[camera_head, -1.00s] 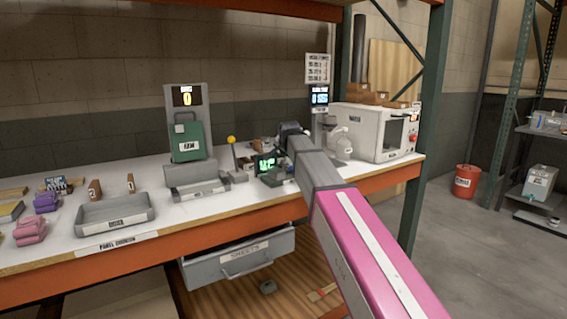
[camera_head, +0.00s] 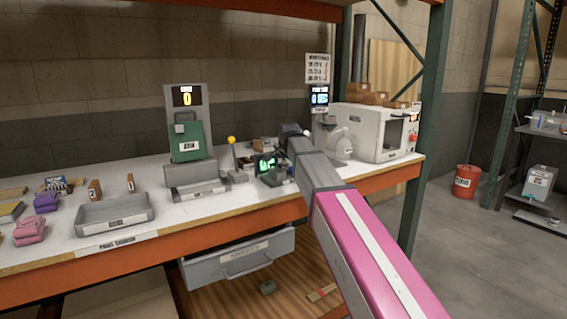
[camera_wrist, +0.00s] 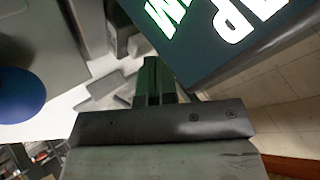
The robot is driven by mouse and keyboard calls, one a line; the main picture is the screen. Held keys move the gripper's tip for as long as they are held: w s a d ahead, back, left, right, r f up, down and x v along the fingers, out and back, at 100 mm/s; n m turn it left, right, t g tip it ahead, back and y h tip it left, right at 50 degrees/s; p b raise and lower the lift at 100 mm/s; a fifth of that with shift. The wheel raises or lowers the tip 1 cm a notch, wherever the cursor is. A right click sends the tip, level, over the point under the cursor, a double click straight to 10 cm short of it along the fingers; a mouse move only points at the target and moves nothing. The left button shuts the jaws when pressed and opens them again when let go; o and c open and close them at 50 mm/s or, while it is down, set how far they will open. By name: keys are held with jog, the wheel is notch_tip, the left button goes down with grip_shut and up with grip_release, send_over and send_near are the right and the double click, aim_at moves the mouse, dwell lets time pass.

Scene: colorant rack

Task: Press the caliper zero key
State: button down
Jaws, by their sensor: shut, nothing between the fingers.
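A small instrument with a dark screen and glowing green characters (camera_head: 265,163) stands on the bench, just left of my arm's far end in the head view. It looks like the caliper's readout, but I cannot make out a zero key. In the wrist view my gripper's fingers (camera_wrist: 154,80) are together and empty, pointing down toward the pale bench top and some grey parts. A large dark panel with green and white lettering (camera_wrist: 215,40) lies close beside the fingers on the right. In the head view my fingertips are hidden behind my arm. Contact cannot be told.
A yellow-knobbed lever (camera_head: 231,140) and a green block in a grey stand (camera_head: 188,140) are to the left. A white oven-like box (camera_head: 365,130) is to the right. A blue round thing (camera_wrist: 20,95) shows at the wrist view's left edge. A grey tray (camera_head: 115,214) sits farther left.

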jog(key=shift+s+f, duration=0.15)
jog(key=shift+f, duration=0.55)
dwell(0.6)
jog(key=shift+r, duration=0.15)
jog(key=shift+r, duration=0.95)
jog(key=shift+r, duration=2.5)
